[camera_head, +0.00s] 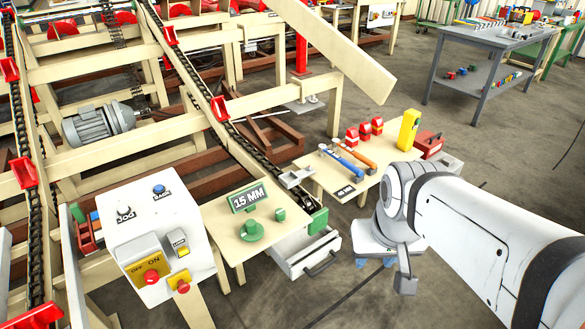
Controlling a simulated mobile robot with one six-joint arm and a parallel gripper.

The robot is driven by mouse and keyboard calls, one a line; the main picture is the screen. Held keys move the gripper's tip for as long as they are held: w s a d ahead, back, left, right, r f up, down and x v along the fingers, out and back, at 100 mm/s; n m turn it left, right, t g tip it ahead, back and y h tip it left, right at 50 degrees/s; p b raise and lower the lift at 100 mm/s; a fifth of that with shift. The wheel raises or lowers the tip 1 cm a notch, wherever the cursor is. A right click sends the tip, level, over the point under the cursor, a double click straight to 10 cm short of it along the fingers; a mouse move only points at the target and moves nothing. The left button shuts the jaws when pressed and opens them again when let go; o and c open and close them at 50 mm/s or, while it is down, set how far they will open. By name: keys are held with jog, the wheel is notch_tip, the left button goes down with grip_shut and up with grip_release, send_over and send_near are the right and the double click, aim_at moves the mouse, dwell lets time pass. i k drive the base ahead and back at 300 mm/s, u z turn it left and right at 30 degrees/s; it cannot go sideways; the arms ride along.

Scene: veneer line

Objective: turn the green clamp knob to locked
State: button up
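The green clamp knob (251,229) is a round disc with a raised grip, on a small cream table. A green sign reading 15 MM (248,197) stands behind it, and a smaller green piece (280,214) sits to its right. I cannot read a locked or unlocked mark on the knob. My white arm comes in from the right. My gripper (374,263) points down well to the right of the knob, touching nothing that I can see. Its two blue fingertips show apart with nothing between them, partly hidden by the white wrist.
A white control box (153,222) with buttons stands left of the knob table. An open drawer (312,253) juts out below its right side. A tool table (322,172) holds hammers, red pieces and a yellow block (409,129). Chain conveyors run behind; open floor lies in front.

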aim_at(280, 214)
jog(key=u, duration=0.15)
jog(key=i, duration=0.9)
jog(key=z, duration=0.05)
